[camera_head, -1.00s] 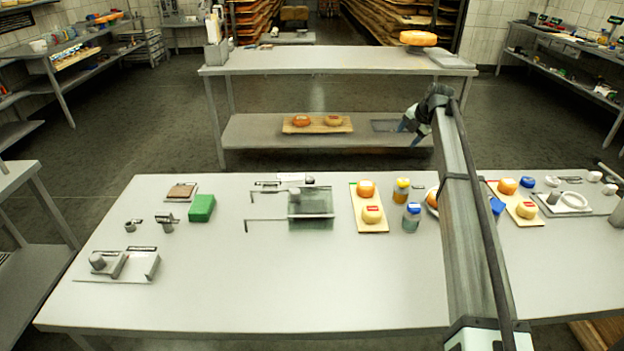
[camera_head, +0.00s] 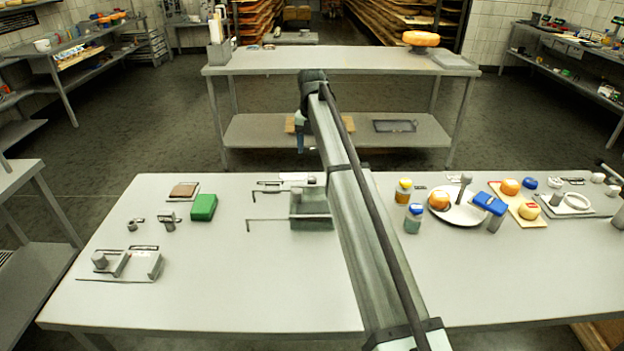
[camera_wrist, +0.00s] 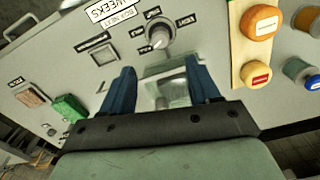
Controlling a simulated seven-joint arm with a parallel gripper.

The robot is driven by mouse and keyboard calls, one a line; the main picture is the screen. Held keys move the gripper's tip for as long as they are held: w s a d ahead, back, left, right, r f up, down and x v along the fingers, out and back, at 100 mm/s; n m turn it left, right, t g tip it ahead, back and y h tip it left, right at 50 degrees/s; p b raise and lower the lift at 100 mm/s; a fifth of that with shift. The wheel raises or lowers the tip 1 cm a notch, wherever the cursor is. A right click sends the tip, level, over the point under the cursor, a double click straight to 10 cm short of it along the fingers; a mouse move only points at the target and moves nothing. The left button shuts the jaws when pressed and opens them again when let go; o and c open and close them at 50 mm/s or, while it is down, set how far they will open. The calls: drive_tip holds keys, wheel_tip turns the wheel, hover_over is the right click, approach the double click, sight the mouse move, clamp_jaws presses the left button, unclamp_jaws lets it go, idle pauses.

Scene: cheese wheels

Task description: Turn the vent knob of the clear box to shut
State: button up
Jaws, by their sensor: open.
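The clear box (camera_head: 308,222) stands in the middle of the table, partly hidden behind my arm. In the wrist view, part of a clear block, likely the box, shows between my fingers. A round grey knob (camera_wrist: 160,37) with printed labels around it shows just beyond my fingertips. Its exact setting is too small to read. My gripper (camera_wrist: 160,66) has its two blue fingers spread, with nothing between the tips. In the head view my gripper (camera_head: 301,138) hangs high above the table's back edge in the picture, apart from the box.
Thin grey rods (camera_head: 265,219) lie left of the box. A green block (camera_head: 203,207) and small grey fixtures stand further left. Bottles (camera_head: 413,218), a white plate (camera_head: 462,216) and a board with cheeses (camera_head: 517,206) stand right.

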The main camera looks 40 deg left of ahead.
sight(312, 178)
wheel_tip(312, 178, down, 12)
drive_tip(key=shift+f, duration=0.25)
idle(0.3)
drive_tip(key=shift+c, duration=0.2)
drive_tip(key=c, duration=1)
